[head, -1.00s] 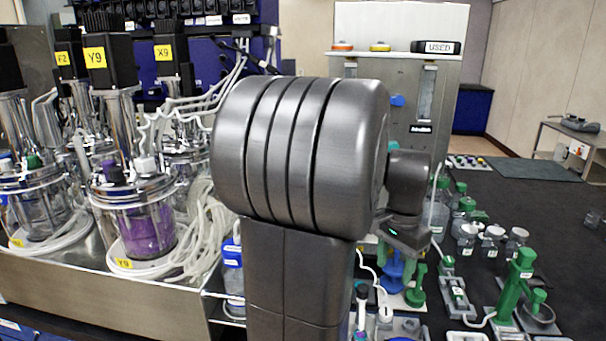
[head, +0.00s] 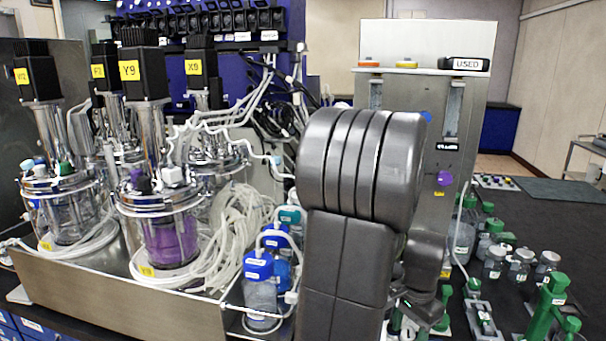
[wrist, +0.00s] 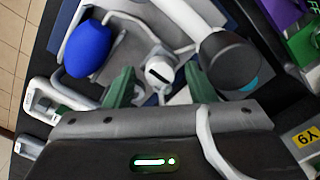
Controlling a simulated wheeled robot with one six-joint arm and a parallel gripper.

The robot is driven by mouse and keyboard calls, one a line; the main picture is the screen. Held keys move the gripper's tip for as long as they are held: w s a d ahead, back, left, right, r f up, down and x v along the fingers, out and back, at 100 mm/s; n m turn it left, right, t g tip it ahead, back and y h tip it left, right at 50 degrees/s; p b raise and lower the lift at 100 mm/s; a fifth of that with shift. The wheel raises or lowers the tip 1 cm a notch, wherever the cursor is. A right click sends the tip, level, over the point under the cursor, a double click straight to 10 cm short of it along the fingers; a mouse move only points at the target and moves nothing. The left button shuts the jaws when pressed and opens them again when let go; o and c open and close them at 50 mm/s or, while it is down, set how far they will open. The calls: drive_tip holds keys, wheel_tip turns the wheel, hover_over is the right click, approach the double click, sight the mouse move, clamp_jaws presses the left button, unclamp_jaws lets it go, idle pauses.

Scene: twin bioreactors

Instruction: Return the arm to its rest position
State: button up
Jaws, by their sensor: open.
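My arm fills the middle right of the head view, folded with its big grey joint in front. My gripper (wrist: 160,84) shows in the wrist view as two green fingers set apart, above a grey body with a green light. A round white cap with a dark slot (wrist: 160,71) shows between and beyond the fingers. I cannot tell whether they touch it, but the jaws are open. In the head view the wrist hangs low behind the arm, and the fingers are not clear there.
A metal tray (head: 120,305) holds glass bioreactors, one with purple liquid (head: 172,240), with coiled tubing. Blue-capped bottles (head: 259,268) stand left of my arm. A steel cabinet (head: 470,120) stands behind. Green fixtures (head: 546,305) and small jars (head: 520,262) stand on the dark bench at right.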

drive_tip(key=shift+r, duration=0.1)
wheel_tip(320, 180, up, 14)
wheel_tip(320, 180, down, 14)
drive_tip(key=shift+f, duration=0.25)
drive_tip(key=shift+w+r+n, duration=0.1)
drive_tip(key=shift+n, duration=0.2)
drive_tip(key=n, duration=0.3)
drive_tip(key=shift+b, duration=0.3)
drive_tip(key=n+b, duration=0.1)
drive_tip(key=n, duration=0.4)
drive_tip(key=shift+n, duration=0.3)
drive_tip(key=n+b, duration=0.1)
drive_tip(key=n, duration=0.5)
drive_tip(key=shift+b, duration=0.35)
drive_tip(key=shift+n+b, duration=0.35)
drive_tip(key=shift+n, duration=0.85)
drive_tip(key=shift+r, duration=0.1)
